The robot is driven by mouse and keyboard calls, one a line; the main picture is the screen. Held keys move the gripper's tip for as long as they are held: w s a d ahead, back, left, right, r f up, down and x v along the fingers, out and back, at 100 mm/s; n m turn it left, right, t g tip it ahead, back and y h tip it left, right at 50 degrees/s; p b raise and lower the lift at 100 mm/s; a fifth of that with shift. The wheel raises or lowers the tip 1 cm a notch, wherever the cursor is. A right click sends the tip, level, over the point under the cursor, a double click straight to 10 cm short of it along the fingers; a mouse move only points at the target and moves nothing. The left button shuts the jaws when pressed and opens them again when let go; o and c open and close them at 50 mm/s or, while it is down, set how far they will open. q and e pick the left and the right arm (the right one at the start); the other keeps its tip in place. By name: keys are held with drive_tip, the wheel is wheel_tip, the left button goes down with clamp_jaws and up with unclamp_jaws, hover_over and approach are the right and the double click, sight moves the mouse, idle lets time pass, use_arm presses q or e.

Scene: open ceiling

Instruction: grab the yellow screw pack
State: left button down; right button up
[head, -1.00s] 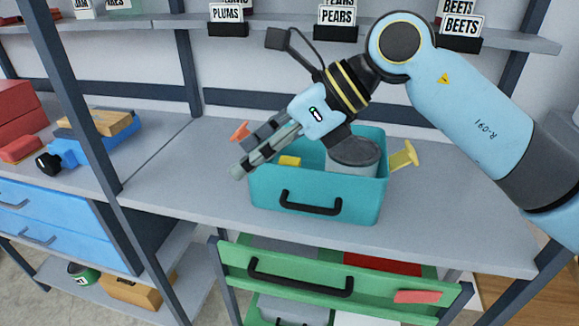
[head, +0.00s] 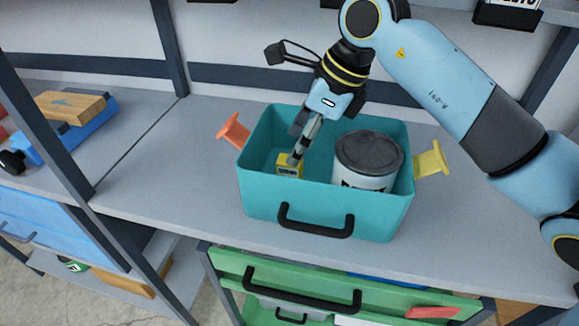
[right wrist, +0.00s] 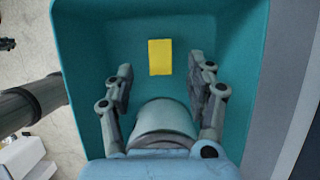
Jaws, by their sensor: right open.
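The yellow screw pack (head: 289,166) lies inside the teal bin (head: 262,209), in its left part. In the right wrist view the pack (right wrist: 160,57) is a small yellow block on the teal floor, just beyond and between the fingertips. My right gripper (head: 297,157) reaches down into the bin with its fingertips close above the pack. In the right wrist view my right gripper (right wrist: 163,76) is open, with nothing between its fingers. My left gripper is not in view.
A lidded can (head: 367,160) stands in the bin's right part, close beside the gripper. A green drawer (head: 235,264) is below.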

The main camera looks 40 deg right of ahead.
sight(290, 171)
drive_tip(key=shift+w+a+f, duration=0.1)
drive_tip(key=shift+w+f, duration=0.05)
drive_tip(key=shift+f, duration=0.2)
drive_tip(key=p+x, duration=0.1)
drive_tip(key=x, duration=0.3)
drive_tip(key=shift+f, duration=0.6)
drive_tip(key=c, duration=0.5)
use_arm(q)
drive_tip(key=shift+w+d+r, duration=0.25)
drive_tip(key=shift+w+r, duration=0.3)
use_arm(e)
clamp_jaws()
